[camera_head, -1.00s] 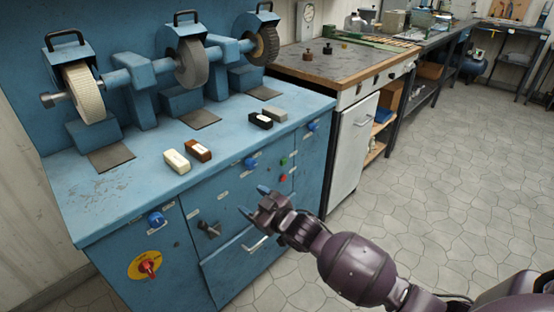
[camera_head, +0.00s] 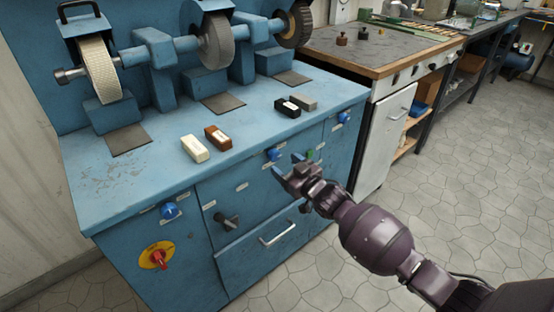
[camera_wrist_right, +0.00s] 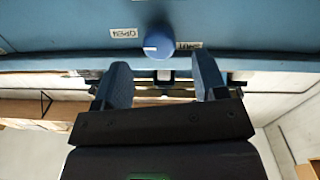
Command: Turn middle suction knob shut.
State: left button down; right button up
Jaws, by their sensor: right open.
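The middle suction knob (camera_head: 273,154) is blue and sits on the front of the blue grinding bench. In the right wrist view the knob (camera_wrist_right: 157,42) shows between an OPEN label (camera_wrist_right: 124,32) on the left and a SHUT label (camera_wrist_right: 189,45) on the right, both upside down. A white mark on the knob lies on its OPEN side. My right gripper (camera_head: 287,166) is open and empty, just in front of and below the knob. In the wrist view its fingertips (camera_wrist_right: 162,65) are spread to either side, apart from the knob. My left gripper is out of view.
Other blue knobs sit at the left (camera_head: 170,211) and right (camera_head: 343,117). A red switch on a yellow plate (camera_head: 158,256), a dark handle (camera_head: 229,221) and a drawer handle (camera_head: 278,234) stick out of the front. Polishing bars (camera_head: 195,148) lie on top. The floor at right is clear.

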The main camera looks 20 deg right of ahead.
aim_at(277, 157)
jog(key=x, duration=0.3)
jog(key=shift+w+f+b, duration=0.1)
jog(key=shift+f+b, duration=0.1)
jog(key=shift+b, duration=0.15)
jog(key=shift+w+a+r, duration=0.15)
jog(key=shift+w+a, duration=0.05)
jog(key=shift+w, duration=0.3)
jog(key=c, duration=0.9)
